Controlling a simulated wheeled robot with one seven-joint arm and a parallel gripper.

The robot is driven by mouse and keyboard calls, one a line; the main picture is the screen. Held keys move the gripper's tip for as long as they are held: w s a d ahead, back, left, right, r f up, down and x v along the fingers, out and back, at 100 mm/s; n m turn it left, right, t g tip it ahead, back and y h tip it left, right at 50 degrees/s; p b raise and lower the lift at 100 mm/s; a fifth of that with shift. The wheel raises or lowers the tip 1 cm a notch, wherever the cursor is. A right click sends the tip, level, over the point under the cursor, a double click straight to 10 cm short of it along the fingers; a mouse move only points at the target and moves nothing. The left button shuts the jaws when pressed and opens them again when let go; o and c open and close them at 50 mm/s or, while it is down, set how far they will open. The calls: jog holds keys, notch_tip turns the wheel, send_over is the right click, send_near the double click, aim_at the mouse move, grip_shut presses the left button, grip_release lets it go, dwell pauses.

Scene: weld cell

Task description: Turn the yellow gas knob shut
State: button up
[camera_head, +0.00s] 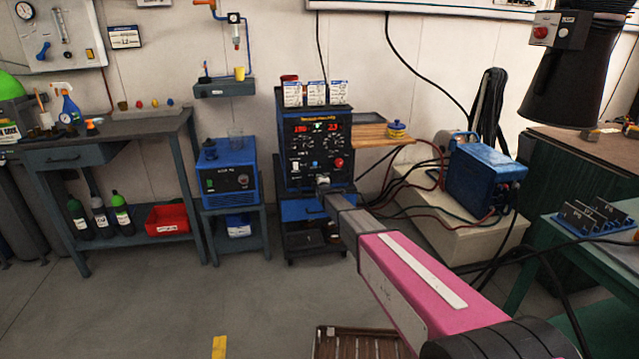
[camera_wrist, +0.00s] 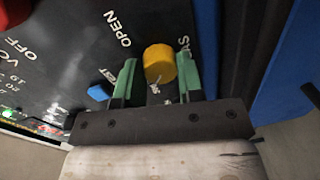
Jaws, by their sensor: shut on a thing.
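The yellow gas knob (camera_wrist: 159,63) is on the dark front panel of the welding machine (camera_head: 312,150). In the wrist view it sits between the two green fingers of my gripper (camera_wrist: 157,78), which is shut on it. The word "OPEN" is printed to the knob's upper left, and a partly hidden label ending in "AS" is to its right. A pale line shows on the knob's lower side; its exact direction is hard to tell. In the head view my gripper (camera_head: 322,184) is at the panel's lower part and the knob is hidden.
A blue switch (camera_wrist: 99,92) is just left of my gripper, and a red knob (camera_wrist: 14,12) is farther up left. A blue unit (camera_head: 228,172) stands left of the machine. Cables (camera_head: 405,185) run to a blue box (camera_head: 484,178) on the right.

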jog(key=o, duration=0.9)
jog(key=shift+s, duration=0.1)
jog(key=v, duration=1)
jog(key=shift+s+d+r, duration=0.1)
jog(key=shift+s, duration=0.25)
jog(key=s+d+f+m+g+h, duration=0.2)
jog(key=s+d+m+g, duration=0.25)
jog(key=s+d, duration=0.5)
jog(key=s+d+f+m+g+h, duration=0.2)
jog(key=s+d+m+g, duration=0.2)
jog(key=s+d+m, duration=0.5)
jog(key=s+d+m+g, duration=0.2)
jog(key=s, duration=0.6)
jog(key=s+d+m+g, duration=0.2)
jog(key=s+d+g, duration=0.1)
jog(key=s, duration=0.5)
jog(key=s+d+r+m+g, duration=0.1)
jog(key=s+d+m+g, duration=0.1)
jog(key=s, duration=0.6)
jog(key=shift+s+d+g+h, duration=0.2)
jog(key=shift+d+g+h, duration=0.1)
jog(key=shift+d+g, duration=0.15)
